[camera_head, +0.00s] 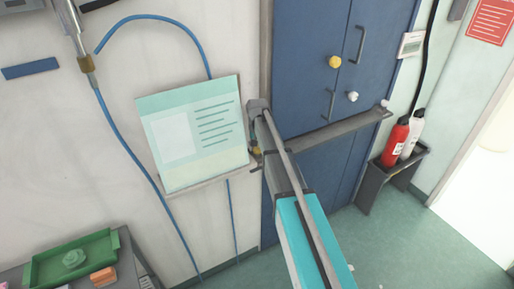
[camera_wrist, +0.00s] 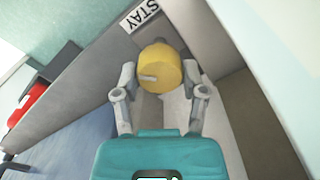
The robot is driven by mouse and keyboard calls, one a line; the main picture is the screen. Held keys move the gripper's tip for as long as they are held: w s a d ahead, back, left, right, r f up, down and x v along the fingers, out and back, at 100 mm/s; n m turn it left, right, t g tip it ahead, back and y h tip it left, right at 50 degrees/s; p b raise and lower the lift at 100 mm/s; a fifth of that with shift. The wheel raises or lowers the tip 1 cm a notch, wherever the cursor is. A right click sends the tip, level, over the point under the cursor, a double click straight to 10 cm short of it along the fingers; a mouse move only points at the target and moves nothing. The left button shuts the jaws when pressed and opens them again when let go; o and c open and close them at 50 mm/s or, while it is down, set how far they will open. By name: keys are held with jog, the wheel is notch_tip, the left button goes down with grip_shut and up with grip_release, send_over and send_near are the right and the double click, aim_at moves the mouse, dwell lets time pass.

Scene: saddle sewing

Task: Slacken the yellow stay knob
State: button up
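The yellow knob (camera_wrist: 160,68) shows in the wrist view as a round knob with a small pale bar mark on its face. It sits on a grey surface beside a white label reading STAY (camera_wrist: 141,15). My gripper (camera_wrist: 161,75) is open, with one finger on each side of the knob and what look like narrow gaps between. Whether either fingertip touches it is hard to tell. In the head view my arm hides most of the gripper. A tiny yellow spot (camera_head: 257,151) shows there near the left end of a grey bar (camera_head: 340,132).
A blue cupboard (camera_head: 310,70) carries another yellow knob (camera_head: 334,62), a white knob (camera_head: 352,96) and handles. A red extinguisher (camera_head: 395,143) stands on a dark stand at the right. A poster board (camera_head: 195,135) and a blue hose (camera_head: 130,150) are left of my arm.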

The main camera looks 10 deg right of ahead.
jog(key=c, duration=0.4)
jog(key=shift+n, duration=0.5)
jog(key=n, duration=0.3)
jog(key=shift+a+n, duration=0.1)
jog(key=shift+n, duration=1.7)
jog(key=o, duration=1.2)
jog(key=shift+c, duration=0.2)
